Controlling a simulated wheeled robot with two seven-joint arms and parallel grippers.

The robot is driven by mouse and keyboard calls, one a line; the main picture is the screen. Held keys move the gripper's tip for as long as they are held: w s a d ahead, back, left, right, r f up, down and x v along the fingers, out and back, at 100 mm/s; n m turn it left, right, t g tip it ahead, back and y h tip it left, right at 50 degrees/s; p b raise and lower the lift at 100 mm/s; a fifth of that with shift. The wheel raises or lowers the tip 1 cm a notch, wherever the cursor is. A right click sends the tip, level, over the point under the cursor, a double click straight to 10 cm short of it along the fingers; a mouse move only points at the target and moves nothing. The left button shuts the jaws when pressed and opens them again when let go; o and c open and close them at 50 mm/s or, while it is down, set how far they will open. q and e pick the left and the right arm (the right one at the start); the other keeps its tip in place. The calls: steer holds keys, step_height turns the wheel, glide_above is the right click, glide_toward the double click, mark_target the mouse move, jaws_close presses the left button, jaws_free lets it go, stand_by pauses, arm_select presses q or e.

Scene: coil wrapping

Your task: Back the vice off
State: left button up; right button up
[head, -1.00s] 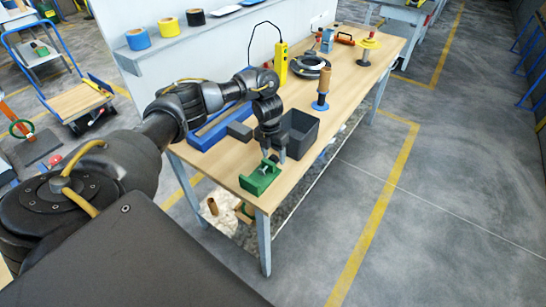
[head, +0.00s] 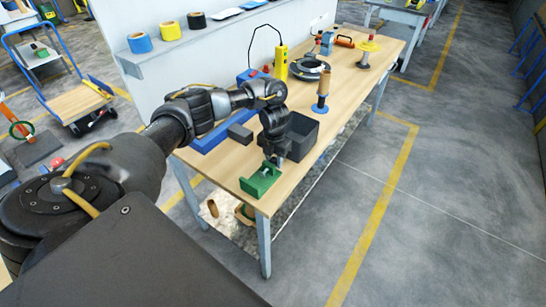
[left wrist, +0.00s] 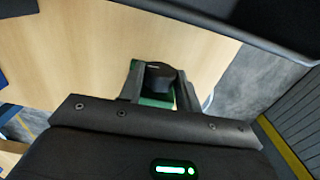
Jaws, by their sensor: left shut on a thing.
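The green vice (head: 261,180) sits at the near corner of the wooden workbench. My left gripper (head: 273,165) reaches down onto it from above. In the left wrist view the two fingers (left wrist: 158,88) are on either side of a dark round knob (left wrist: 160,76), shut on it. Part of the green vice body (left wrist: 152,101) shows beneath the knob. The gripper hides much of the vice's far side in the head view. My right gripper is not in view.
A dark grey bin (head: 303,132) stands just behind the gripper. A dark block (head: 240,134) and a long blue tray (head: 208,140) lie to its left. A spindle with a brown roll (head: 322,90) stands farther back. The bench's front edge is close to the vice.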

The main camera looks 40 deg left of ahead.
arm_select(q)
steer(key=shift+d+r+y+p, duration=0.2)
steer(key=shift+y+p, duration=0.6)
steer(key=shift+y, duration=0.3)
steer(key=shift+f+y, duration=0.2)
steer(key=shift+y, duration=0.2)
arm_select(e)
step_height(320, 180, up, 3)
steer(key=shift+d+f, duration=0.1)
arm_select(q)
steer(key=o, duration=1)
steer(key=p+v, duration=0.3)
steer(key=v, duration=0.7)
steer(key=shift+r, duration=0.35)
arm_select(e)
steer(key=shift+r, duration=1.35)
